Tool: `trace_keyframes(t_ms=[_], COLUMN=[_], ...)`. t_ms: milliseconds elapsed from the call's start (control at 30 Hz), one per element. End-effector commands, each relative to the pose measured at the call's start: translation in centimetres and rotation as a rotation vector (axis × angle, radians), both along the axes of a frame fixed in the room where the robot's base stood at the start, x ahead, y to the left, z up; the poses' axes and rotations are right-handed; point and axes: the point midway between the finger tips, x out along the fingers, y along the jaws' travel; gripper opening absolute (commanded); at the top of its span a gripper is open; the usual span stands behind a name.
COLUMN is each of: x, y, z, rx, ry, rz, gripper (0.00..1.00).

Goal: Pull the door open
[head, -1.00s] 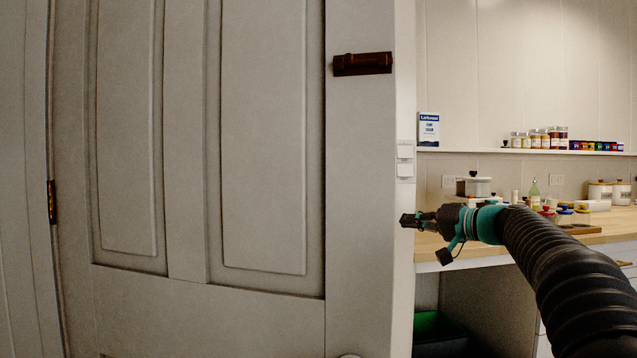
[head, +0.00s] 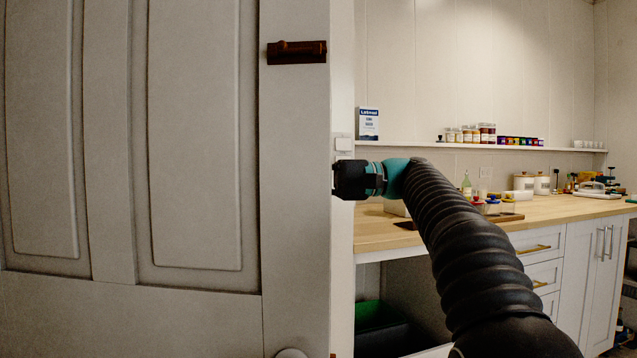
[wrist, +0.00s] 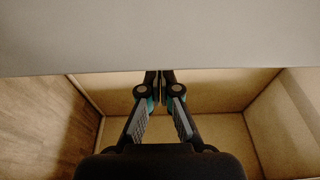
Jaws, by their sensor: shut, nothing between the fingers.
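The pale panelled door (head: 294,200) fills the left of the head view. A dark brown latch (head: 297,52) sits high near its right edge, and a pale round knob (head: 291,353) shows at the bottom edge of the picture. My gripper (wrist: 160,76) is shut and empty. In the head view its dark body is beside the door's right edge, and its fingertips are hard to make out. In the wrist view the fingertips meet the lower edge of a broad pale surface (wrist: 150,35), probably the door. I cannot tell whether they touch it.
A wooden counter (head: 450,233) with jars and drawers stands to the right, below a narrow shelf (head: 480,147) of small jars. A green-lidded dark bin (head: 375,318) is under the counter. Small switches (head: 343,145) are on the pale strip beside the door.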

Motion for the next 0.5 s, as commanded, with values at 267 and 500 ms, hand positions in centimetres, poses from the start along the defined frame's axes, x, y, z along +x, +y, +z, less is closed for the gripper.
trace_keyframes(t_ms=[267, 500], x=[-0.3, -0.3], y=[3.9, 5.0], z=[0.0, 0.0], rx=[-0.001, 0.0], ry=[-0.001, -0.001], rz=[-0.001, -0.004], gripper=[0.0, 0.0])
